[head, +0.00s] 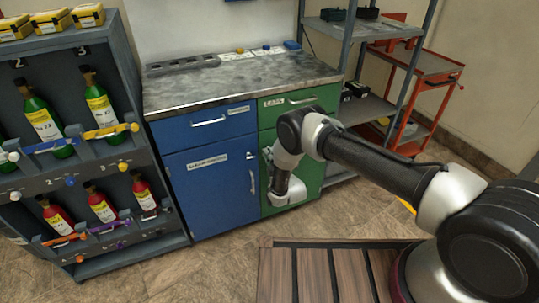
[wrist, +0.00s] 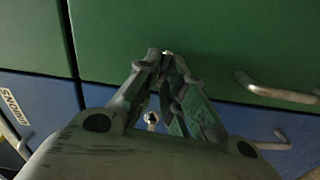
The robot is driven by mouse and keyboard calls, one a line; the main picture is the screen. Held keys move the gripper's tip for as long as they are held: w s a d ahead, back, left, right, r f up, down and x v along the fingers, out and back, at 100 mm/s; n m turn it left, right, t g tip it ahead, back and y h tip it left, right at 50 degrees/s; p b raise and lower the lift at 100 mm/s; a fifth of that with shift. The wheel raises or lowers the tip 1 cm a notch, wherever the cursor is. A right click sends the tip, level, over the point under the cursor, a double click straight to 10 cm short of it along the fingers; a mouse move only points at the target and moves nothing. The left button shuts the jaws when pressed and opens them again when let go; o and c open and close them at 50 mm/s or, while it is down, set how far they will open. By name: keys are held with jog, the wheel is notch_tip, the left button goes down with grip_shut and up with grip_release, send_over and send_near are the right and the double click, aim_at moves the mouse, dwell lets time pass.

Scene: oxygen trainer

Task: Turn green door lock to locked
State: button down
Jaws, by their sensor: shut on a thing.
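The green door (head: 312,172) is the lower right front of the cabinet, closed, and it fills the upper right of the wrist view (wrist: 250,40). My gripper (wrist: 166,57) has its fingertips closed together near the edge of the green door. A small bit of the pale metal green door lock (wrist: 168,53) shows between the tips; the rest is hidden, so I cannot tell which way it is turned. In the head view my wrist hides the lock and fingers.
The green door's handle (wrist: 275,92) is right of my fingers in the wrist view. The blue door (head: 212,190) is beside it, with its own handle (wrist: 268,143) and small lock (wrist: 151,118). A bottle rack (head: 75,150) and metal shelves (head: 372,105) flank the cabinet.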

jog(key=shift+f+n, duration=0.1)
jog(key=shift+n, duration=0.5)
jog(key=c, duration=1.5)
grip_release()
jog(key=v, duration=1.2)
